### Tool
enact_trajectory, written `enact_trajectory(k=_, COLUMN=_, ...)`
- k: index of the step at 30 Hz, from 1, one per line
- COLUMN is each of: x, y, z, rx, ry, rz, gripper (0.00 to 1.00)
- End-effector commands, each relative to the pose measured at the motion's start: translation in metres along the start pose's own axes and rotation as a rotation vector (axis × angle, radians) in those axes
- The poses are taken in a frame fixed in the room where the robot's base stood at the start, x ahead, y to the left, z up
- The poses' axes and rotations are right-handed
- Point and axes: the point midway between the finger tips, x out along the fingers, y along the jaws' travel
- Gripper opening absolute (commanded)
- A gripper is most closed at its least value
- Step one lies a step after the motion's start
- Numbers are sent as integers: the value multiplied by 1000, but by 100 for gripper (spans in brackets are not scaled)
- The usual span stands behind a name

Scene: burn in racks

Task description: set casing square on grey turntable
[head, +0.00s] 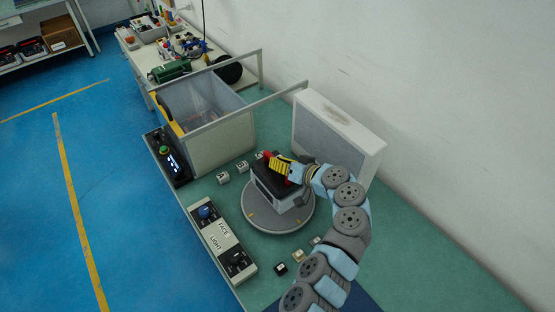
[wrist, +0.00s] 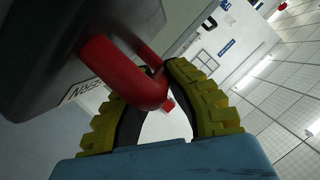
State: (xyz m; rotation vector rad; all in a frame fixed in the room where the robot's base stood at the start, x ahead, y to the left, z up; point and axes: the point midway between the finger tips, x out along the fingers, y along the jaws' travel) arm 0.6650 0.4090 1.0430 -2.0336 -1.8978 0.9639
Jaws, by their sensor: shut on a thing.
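The casing (head: 262,186) is a box with a black top, pale sides and a red handle. It is over the round grey turntable (head: 267,225), within the disc's outline; I cannot tell whether its base touches the disc. My gripper (head: 283,167) reaches in from the right, with its yellow fingers at the red handle on top. In the wrist view the fingers (wrist: 165,95) close around the red handle (wrist: 125,72), and the dark casing body (wrist: 60,50) fills the upper left. The far side of the casing is hidden.
A control box (head: 222,240) with a blue knob stands front left of the turntable. Small blocks (head: 242,166) lie behind it and more (head: 298,256) in front. A clear-sided bin (head: 215,130) stands behind left, a pale upright panel (head: 335,135) behind right. Green bench is bare at right.

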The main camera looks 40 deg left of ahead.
Motion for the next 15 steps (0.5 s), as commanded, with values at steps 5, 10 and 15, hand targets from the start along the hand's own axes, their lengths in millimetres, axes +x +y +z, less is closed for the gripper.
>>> enact_trajectory(k=5, x=5, y=8, z=10, rx=-1, ry=2, rz=0, gripper=0)
enact_trajectory(k=10, x=10, y=16, z=22, rx=-2, ry=2, rz=0, gripper=0)
enact_trajectory(k=15, x=13, y=22, z=30, rx=-1, ry=3, rz=0, gripper=0)
